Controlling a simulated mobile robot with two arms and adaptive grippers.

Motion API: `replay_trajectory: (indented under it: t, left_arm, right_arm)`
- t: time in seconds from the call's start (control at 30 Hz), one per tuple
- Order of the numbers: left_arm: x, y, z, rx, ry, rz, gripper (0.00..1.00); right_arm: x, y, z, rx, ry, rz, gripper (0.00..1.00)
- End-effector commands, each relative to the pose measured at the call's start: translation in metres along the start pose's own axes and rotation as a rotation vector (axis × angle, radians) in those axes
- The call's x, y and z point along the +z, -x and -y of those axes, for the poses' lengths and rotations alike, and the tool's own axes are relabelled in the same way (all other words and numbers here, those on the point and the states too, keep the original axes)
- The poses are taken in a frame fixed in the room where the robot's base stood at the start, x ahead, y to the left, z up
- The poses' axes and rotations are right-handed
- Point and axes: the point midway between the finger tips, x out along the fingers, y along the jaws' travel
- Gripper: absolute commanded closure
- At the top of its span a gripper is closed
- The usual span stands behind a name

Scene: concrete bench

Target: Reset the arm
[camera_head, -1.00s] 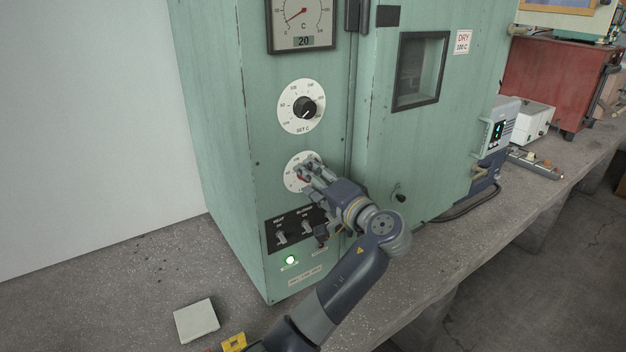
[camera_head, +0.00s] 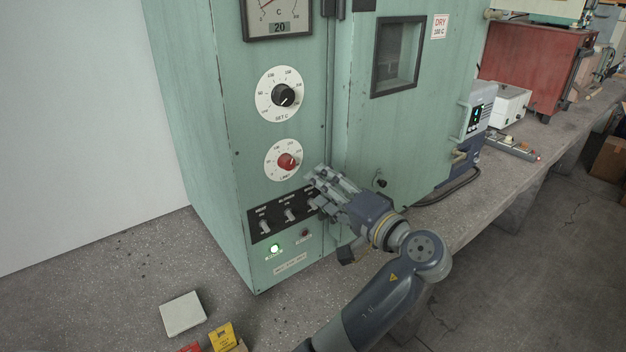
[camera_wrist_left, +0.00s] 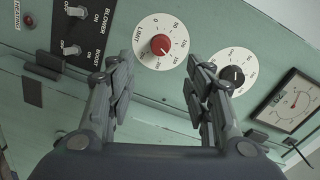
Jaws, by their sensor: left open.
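My left gripper (camera_head: 322,186) is open and empty in front of the green oven's panel, to the right of and below the red limit knob (camera_head: 288,161). In the left wrist view its two fingers (camera_wrist_left: 158,85) stand apart with the red limit knob (camera_wrist_left: 161,44) beyond the gap between them. I cannot tell the exact distance to the panel, but nothing lies between the fingers. My left arm (camera_head: 390,290) comes up from the bottom of the head view. My right gripper is out of view.
The green oven (camera_head: 215,130) has a black set knob (camera_head: 284,95), a switch strip (camera_head: 266,228) and a lit green lamp (camera_head: 274,249). A pale square block (camera_head: 183,314) and a yellow item (camera_head: 222,337) lie on the bench. A red cabinet (camera_head: 530,75) stands at the right.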

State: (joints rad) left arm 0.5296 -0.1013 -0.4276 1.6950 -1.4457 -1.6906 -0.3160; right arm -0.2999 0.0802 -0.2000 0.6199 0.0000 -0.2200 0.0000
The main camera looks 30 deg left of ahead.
Motion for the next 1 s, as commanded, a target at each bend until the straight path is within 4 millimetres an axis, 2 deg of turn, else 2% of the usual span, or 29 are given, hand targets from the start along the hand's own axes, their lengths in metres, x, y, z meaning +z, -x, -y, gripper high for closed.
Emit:
replay_trajectory:
  t: [0.13,0.57,0.67,0.77,0.83,1.0]
  left_arm:
    - [0.000,0.007,0.000,0.002,0.000,0.001,0.53]
    - [0.000,0.007,0.000,0.001,0.001,0.000,0.53]
    - [0.004,0.005,-0.007,0.020,-0.003,0.000,0.53]
    - [0.021,0.000,-0.036,0.103,-0.012,-0.004,0.53]
    - [0.044,-0.003,-0.070,0.205,-0.019,-0.006,0.53]
    - [0.124,0.007,-0.161,0.539,-0.011,0.006,0.53]
  right_arm:
    - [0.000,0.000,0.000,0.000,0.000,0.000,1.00]
    - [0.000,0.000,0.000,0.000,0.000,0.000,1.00]
    - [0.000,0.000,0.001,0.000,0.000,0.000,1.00]
    - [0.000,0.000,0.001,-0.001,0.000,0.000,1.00]
    - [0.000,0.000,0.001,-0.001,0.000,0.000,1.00]
    - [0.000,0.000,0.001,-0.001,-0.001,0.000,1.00]
